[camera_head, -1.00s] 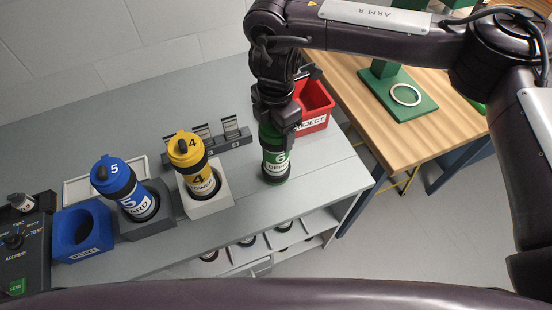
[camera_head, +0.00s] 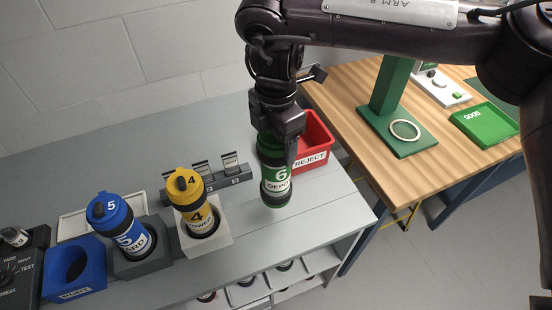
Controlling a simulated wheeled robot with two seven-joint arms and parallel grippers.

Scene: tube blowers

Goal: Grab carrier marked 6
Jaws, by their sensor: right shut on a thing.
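The green carrier marked 6 (camera_head: 276,174) is upright in the head view, with a black band and a white label. My right gripper (camera_head: 279,132) is shut on its upper part from above, hiding its top. The carrier is just left of the red reject bin and over the grey bench; its base seems slightly above the surface. My left gripper is not in view.
The yellow carrier 4 (camera_head: 186,190) and blue carrier 5 (camera_head: 110,212) stand tilted in holders at left. A blue box (camera_head: 75,272) is left of them. The red reject bin (camera_head: 318,140) is close on the right. A wooden table (camera_head: 350,90) holds a green tray (camera_head: 486,125).

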